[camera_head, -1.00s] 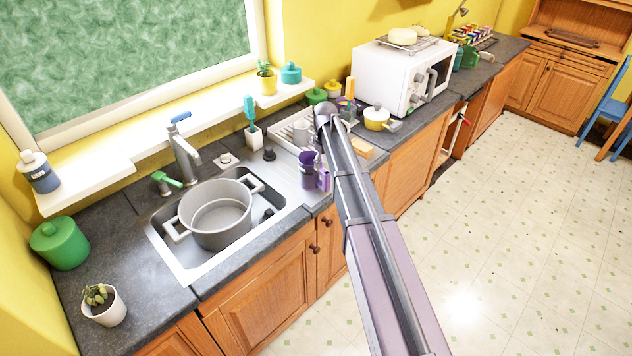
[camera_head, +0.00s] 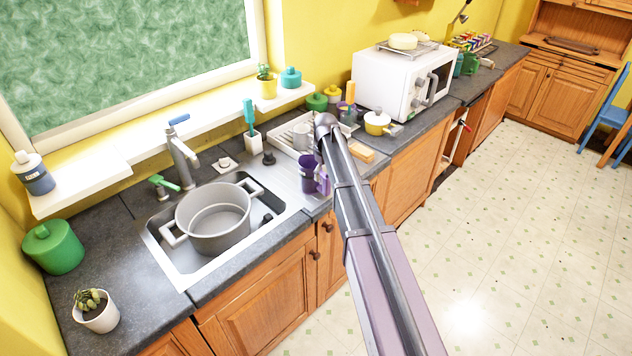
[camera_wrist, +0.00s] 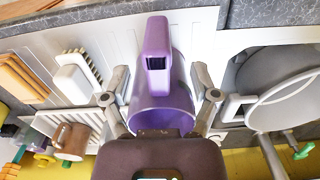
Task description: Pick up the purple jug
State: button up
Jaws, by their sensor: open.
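The purple jug (camera_head: 306,174) stands upright on the steel drainer to the right of the sink, partly behind my arm in the head view. In the wrist view the jug (camera_wrist: 160,105) fills the middle, with its lighter purple handle (camera_wrist: 157,45) pointing to the top of the picture. My gripper (camera_wrist: 160,76) is open, with one finger on each side of the jug's body. Small gaps seem to show beside it, but contact is hard to tell. In the head view my gripper is hidden behind the arm.
A grey pot (camera_head: 214,218) sits in the sink to the left of the jug. A white dish rack (camera_head: 286,140) with a mug (camera_wrist: 70,139) stands close by. A brush (camera_wrist: 80,72) and a sponge (camera_wrist: 22,76) lie near the left finger's side. The tap (camera_head: 183,158) rises behind the sink.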

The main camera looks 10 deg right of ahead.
aim_at(325, 184)
jog(key=shift+w+d+f+b, duration=0.1)
jog(key=shift+f+b, duration=2.4)
jog(key=shift+f, duration=0.1)
grip_shut()
